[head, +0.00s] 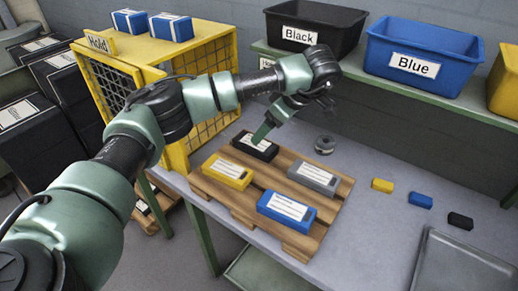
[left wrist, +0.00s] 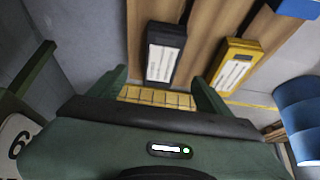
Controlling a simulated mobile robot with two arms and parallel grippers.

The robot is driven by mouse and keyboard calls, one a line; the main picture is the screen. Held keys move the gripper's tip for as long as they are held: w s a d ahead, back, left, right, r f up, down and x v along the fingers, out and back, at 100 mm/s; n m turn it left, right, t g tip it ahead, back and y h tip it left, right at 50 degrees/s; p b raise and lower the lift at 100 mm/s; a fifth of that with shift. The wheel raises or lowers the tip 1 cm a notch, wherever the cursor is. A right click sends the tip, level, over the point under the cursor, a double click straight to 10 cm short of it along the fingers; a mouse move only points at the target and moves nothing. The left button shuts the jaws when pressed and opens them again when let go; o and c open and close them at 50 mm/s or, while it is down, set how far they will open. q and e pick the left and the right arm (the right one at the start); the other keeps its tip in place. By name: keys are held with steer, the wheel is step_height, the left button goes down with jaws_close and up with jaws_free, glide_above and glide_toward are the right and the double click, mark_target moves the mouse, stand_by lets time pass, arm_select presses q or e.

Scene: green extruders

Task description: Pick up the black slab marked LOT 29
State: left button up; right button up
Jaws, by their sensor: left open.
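A black slab (head: 245,149) with a white label lies at the back left of a wooden pallet (head: 328,213) on the table. Its label print is too small to read. My left gripper (head: 263,133) points down just above the slab and hides part of it. In the left wrist view, the open left gripper (left wrist: 160,80) has a finger on each side, with the black slab (left wrist: 165,50) ahead between them, apart from both fingers. A yellow slab (left wrist: 234,66) lies to its right there. My right gripper is not in view.
Yellow (head: 228,172), grey (head: 314,178) and blue (head: 287,211) slabs share the pallet. A yellow cage (head: 203,130) marked Hold stands close left. Black (head: 330,25) and blue (head: 425,55) bins sit on a shelf behind. Small blocks and a grey tray (head: 462,270) are right.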

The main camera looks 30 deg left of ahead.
arm_select(q)
steer(key=x, duration=0.7)
steer(key=shift+s+a+f, duration=0.1)
steer(key=shift+a+f, duration=0.05)
steer(key=shift+f, duration=0.25)
jaws_close()
